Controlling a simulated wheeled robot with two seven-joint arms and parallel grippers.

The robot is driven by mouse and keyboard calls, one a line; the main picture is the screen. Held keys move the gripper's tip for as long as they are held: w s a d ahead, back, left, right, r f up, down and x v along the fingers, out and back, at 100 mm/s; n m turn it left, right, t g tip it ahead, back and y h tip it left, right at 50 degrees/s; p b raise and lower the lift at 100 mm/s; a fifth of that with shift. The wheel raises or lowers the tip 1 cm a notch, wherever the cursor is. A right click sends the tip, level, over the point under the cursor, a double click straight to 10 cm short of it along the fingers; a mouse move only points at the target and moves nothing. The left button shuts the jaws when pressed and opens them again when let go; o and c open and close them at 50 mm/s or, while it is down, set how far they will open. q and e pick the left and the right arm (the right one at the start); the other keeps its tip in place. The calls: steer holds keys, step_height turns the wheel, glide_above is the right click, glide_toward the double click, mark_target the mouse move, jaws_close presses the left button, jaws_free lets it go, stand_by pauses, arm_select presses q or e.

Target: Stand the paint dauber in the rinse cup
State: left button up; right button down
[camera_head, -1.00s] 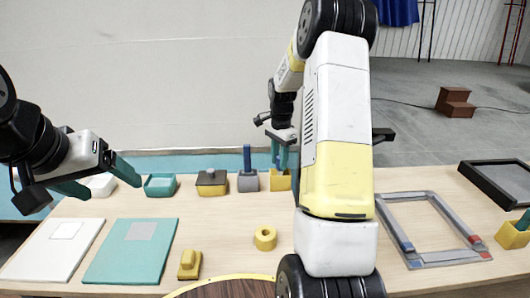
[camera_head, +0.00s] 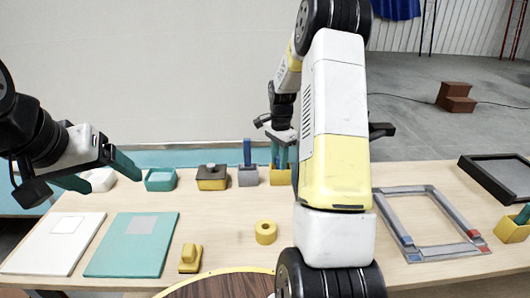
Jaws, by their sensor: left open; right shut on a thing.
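My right gripper (camera_head: 281,155) points down over a yellow cup (camera_head: 281,178) at the back of the table. Its teal fingers are closed on a thin thing, apparently the paint dauber, which is mostly hidden between them. The lower end is at the cup's rim; I cannot tell whether it is inside. Just left stands a grey cup (camera_head: 248,178) with a blue upright piece (camera_head: 247,153) in it. I cannot tell for sure which cup is the rinse cup. My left gripper (camera_head: 100,173) is open and empty, above the table's back left.
A yellow box with a dark top (camera_head: 211,178), a teal tub (camera_head: 160,181) and a white one (camera_head: 101,181) line the back edge. White and teal boards (camera_head: 118,258), a yellow block (camera_head: 190,258), a yellow ring (camera_head: 266,232) and a grey frame (camera_head: 383,222) lie nearer. My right arm hides the middle.

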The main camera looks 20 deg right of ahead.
steer(key=c, duration=1)
jaws_free()
steer(key=shift+r, duration=0.1)
steer(key=shift+r, duration=3.8)
